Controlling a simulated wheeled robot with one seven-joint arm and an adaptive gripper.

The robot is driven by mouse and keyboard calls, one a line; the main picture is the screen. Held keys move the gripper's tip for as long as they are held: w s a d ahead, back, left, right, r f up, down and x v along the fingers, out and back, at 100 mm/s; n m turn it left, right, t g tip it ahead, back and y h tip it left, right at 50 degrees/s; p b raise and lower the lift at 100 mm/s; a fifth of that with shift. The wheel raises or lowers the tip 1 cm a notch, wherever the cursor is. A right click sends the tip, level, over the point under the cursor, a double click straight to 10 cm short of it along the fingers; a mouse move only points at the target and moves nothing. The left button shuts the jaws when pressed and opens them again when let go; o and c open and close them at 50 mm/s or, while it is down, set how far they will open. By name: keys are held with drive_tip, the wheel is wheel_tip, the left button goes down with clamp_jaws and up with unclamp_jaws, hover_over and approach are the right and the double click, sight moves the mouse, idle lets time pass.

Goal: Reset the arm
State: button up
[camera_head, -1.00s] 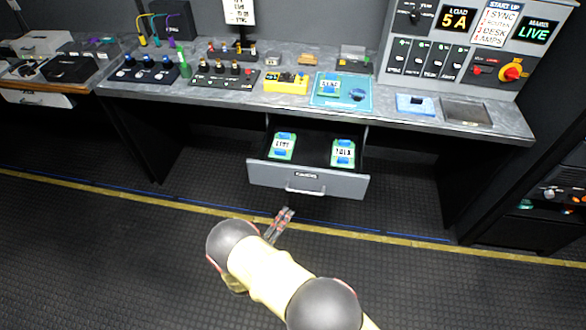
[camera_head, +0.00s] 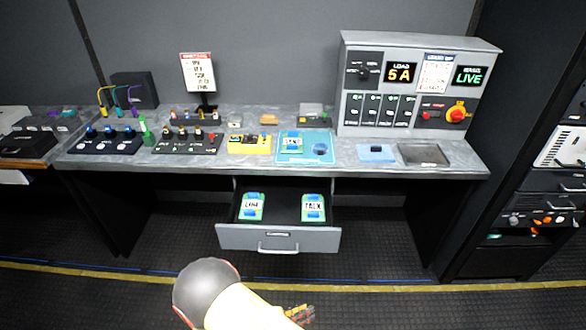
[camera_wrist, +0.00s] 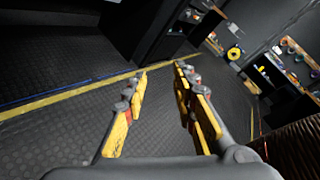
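My arm, with a grey joint and pale yellow link, shows at the bottom of the head view. My gripper (camera_head: 300,314) is low at the bottom edge there, in front of the open drawer and apart from it. In the wrist view my gripper (camera_wrist: 158,80) has its two yellow and red fingers spread apart. Nothing is between them. The fingers point over the dark ribbed floor (camera_wrist: 70,125).
The desk drawer (camera_head: 278,238) is pulled out, with a LINE card (camera_head: 252,207) and a TALK card (camera_head: 313,208) inside. The desk (camera_head: 350,153) bears several switch boxes and a control panel (camera_head: 408,88). An equipment rack (camera_head: 540,205) stands at right. The floor before the desk is clear.

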drive_tip(key=s+d+r+m+y, duration=0.4)
drive_tip(key=r+m, duration=0.6)
drive_tip(key=r, duration=0.4)
drive_tip(key=s+d+r+m+g+y, duration=0.1)
drive_tip(key=s+d+r+m+y, duration=0.3)
drive_tip(key=r+m, duration=0.6)
drive_tip(key=s+d+r+m+y, duration=0.5)
drive_tip(key=d+r+m, duration=0.3)
drive_tip(key=r, duration=1)
drive_tip(key=m, duration=0.2)
drive_tip(key=shift+s+r+m+g, duration=0.15)
drive_tip(key=shift+s+m+g, duration=0.15)
drive_tip(key=shift+s+m, duration=0.1)
